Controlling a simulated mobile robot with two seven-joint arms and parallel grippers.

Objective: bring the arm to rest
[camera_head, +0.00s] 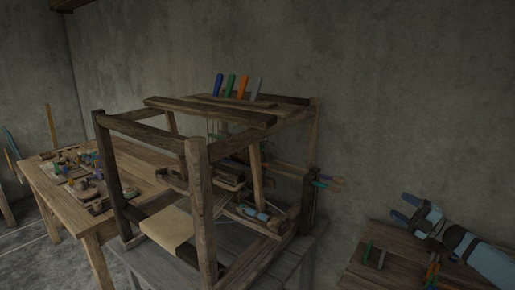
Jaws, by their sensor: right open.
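My right arm comes in from the lower right, and its blue-grey gripper (403,208) points left above a wooden side table (385,245). Its two fingers are apart, with nothing seen between them. The gripper is to the right of the wooden handloom (200,200) and clear of its frame. My left gripper is not in view.
Blue, green, orange and grey upright pieces (231,84) stand on top of the loom. A workbench (60,190) with several small objects is at the left. A bare wall is behind.

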